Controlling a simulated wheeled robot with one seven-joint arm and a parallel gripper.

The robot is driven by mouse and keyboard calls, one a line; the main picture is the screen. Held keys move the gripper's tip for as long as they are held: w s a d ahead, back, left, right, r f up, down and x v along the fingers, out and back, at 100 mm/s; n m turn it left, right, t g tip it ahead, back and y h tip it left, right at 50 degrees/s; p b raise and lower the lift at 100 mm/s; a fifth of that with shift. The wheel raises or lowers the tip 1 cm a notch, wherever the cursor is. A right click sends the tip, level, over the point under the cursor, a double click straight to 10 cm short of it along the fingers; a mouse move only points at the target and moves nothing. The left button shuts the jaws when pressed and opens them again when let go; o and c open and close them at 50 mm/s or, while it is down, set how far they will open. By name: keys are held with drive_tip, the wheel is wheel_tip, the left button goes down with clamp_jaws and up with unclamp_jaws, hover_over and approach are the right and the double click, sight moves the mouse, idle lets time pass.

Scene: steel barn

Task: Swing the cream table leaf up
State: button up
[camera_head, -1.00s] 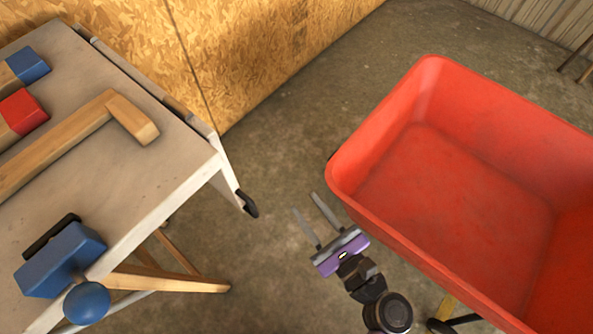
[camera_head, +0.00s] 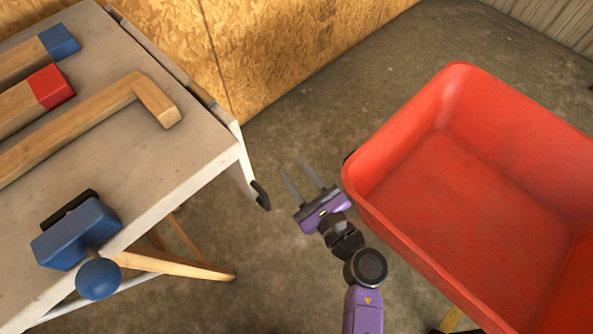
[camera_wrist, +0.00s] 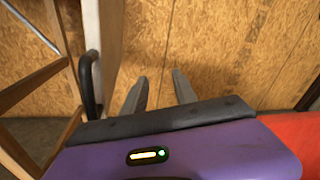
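The cream table leaf (camera_head: 241,172) hangs down from the right-hand edge of the cream table (camera_head: 190,165), seen nearly edge-on. A black handle (camera_head: 261,195) sticks out near its lower end. In the wrist view the leaf (camera_wrist: 108,38) stands upright on the left, with the black handle (camera_wrist: 89,86) on its left side. My gripper (camera_head: 290,167) is open and empty, a little right of the leaf and apart from it. In the wrist view the two fingers (camera_wrist: 160,76) point at the wood-board wall, with nothing between them.
A large red tub (camera_head: 455,200) stands close to the right of my gripper. On the table lie wooden-handled pieces with blue and red ends (camera_head: 52,86), an L-shaped wooden piece (camera_head: 85,125) and a blue vise (camera_head: 78,233). A wood-board wall (camera_head: 270,45) stands behind.

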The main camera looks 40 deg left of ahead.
clamp_jaws()
idle(1.3)
unclamp_jaws()
drive_tip(key=v, duration=0.8)
drive_tip(key=shift+p, duration=0.35)
